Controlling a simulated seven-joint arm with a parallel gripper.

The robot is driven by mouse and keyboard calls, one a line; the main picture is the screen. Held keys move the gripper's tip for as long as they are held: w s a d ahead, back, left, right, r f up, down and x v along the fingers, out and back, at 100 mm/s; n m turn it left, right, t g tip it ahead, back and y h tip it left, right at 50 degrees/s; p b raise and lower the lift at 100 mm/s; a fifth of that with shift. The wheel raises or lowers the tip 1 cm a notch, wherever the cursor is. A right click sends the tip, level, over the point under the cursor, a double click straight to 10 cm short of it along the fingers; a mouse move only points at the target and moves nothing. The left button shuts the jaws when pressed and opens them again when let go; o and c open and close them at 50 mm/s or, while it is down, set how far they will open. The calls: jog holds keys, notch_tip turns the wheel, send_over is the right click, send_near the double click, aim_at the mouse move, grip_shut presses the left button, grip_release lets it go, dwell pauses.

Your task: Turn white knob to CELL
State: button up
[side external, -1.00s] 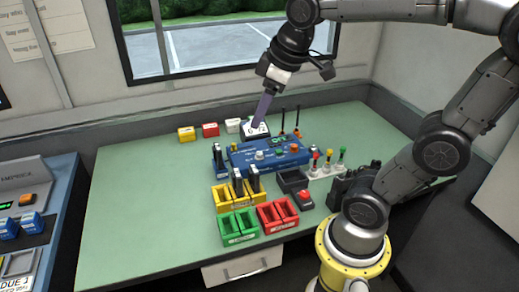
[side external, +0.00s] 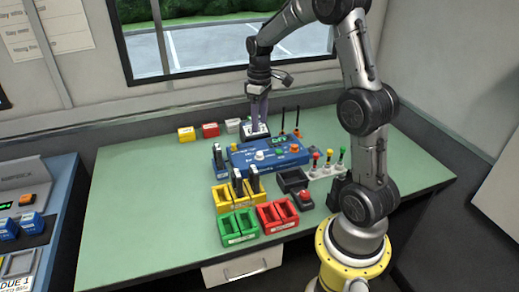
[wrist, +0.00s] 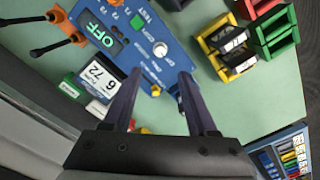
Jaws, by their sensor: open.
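The white knob (side external: 260,155) sits on top of the blue control box (side external: 240,160) on the green table. In the wrist view the white knob (wrist: 160,49) lies just beyond my fingertips, on the blue panel near printed labels that are too small to read fully. A display on the panel (wrist: 95,33) reads OFF. My gripper (side external: 259,122) points down behind the blue box, near the white display unit. In the wrist view my gripper (wrist: 160,82) is open with nothing between its fingers. The knob's pointer direction cannot be told.
The white display unit (wrist: 99,77) stands close to the left finger. Yellow (side external: 222,200), green (side external: 239,228) and red (side external: 278,217) holders stand in front. The table's left side is clear (side external: 130,210).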

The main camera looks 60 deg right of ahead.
aim_at(259, 153)
notch_tip(259, 153, down, 11)
jog(key=shift+f, duration=0.1)
dwell(0.3)
grip_shut()
